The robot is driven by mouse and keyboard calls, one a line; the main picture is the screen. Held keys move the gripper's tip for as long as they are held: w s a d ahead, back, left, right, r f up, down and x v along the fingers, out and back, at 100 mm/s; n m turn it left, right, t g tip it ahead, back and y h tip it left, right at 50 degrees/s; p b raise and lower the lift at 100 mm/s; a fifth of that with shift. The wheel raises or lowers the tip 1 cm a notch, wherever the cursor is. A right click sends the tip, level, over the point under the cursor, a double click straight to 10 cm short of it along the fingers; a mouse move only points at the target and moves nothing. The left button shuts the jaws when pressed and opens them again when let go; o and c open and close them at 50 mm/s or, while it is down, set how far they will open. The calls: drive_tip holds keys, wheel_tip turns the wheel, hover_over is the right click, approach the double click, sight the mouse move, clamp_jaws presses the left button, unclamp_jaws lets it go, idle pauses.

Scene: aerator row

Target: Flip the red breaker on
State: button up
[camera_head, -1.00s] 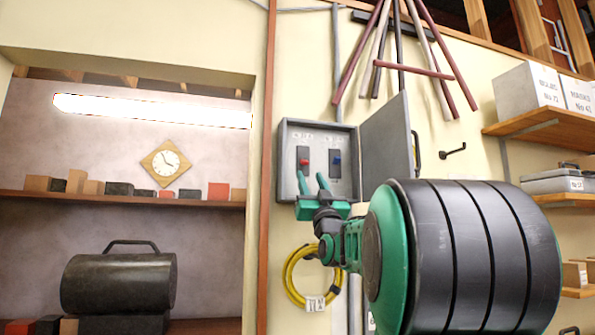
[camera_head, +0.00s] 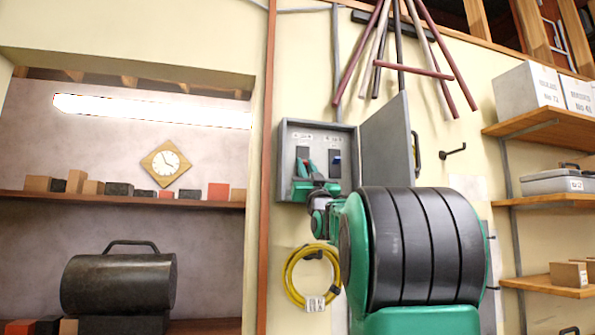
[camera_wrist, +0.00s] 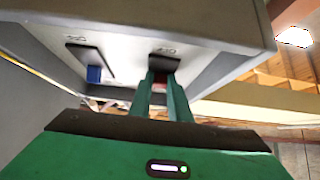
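The grey breaker box (camera_head: 287,185) hangs on the wall with its door open to the right. Inside are two dark switch plates side by side. The left one has the red breaker, mostly hidden behind my fingers in the head view; its red part (camera_wrist: 160,88) shows between my fingertips in the wrist view. The right one has a blue breaker (camera_head: 336,161), also seen in the wrist view (camera_wrist: 94,74). My gripper (camera_head: 308,168) reaches into the box from below, its green fingers apart on either side of the red part. I cannot tell whether they touch it.
The open box door (camera_head: 388,150) stands just right of my gripper. A coiled yellow hose (camera_head: 290,280) hangs below the box. Shelves with boxes (camera_head: 530,85) are at the right. A wooden post (camera_head: 266,190) runs left of the box.

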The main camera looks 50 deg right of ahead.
sight(303, 159)
drive_tip(key=shift+a, duration=0.4)
clamp_jaws()
drive_tip(key=shift+d+r+y, duration=0.1)
drive_tip(key=shift+y, duration=0.2)
drive_tip(key=shift+s+a+r+g+y, duration=0.1)
drive_tip(key=shift+r+g+y, duration=0.3)
drive_tip(key=shift+g, duration=0.2)
drive_tip(key=shift+a+r+g+y, duration=0.1)
drive_tip(key=shift+r+g+y, duration=0.15)
drive_tip(key=shift+g+y, duration=0.25)
drive_tip(key=shift+r+g+y, duration=0.35)
drive_tip(key=shift+g+y, duration=0.05)
drive_tip(key=shift+g, duration=0.6)
drive_tip(key=shift+d+r+g+y, duration=0.1)
drive_tip(key=shift+r+g+y, duration=0.15)
drive_tip(key=shift+g+y, duration=0.45)
drive_tip(key=shift+r+g+y, duration=0.25)
drive_tip(key=shift+g+y, duration=0.05)
drive_tip(key=shift+g, duration=0.7)
drive_tip(key=shift+r+g+y, duration=0.1)
drive_tip(key=shift+g+y, duration=0.2)
drive_tip(key=shift+g, duration=0.1)
drive_tip(key=shift+d+g, duration=0.25)
drive_tip(key=shift+g, duration=0.25)
drive_tip(key=shift+a+y, duration=0.25)
drive_tip(key=shift+y, duration=0.05)
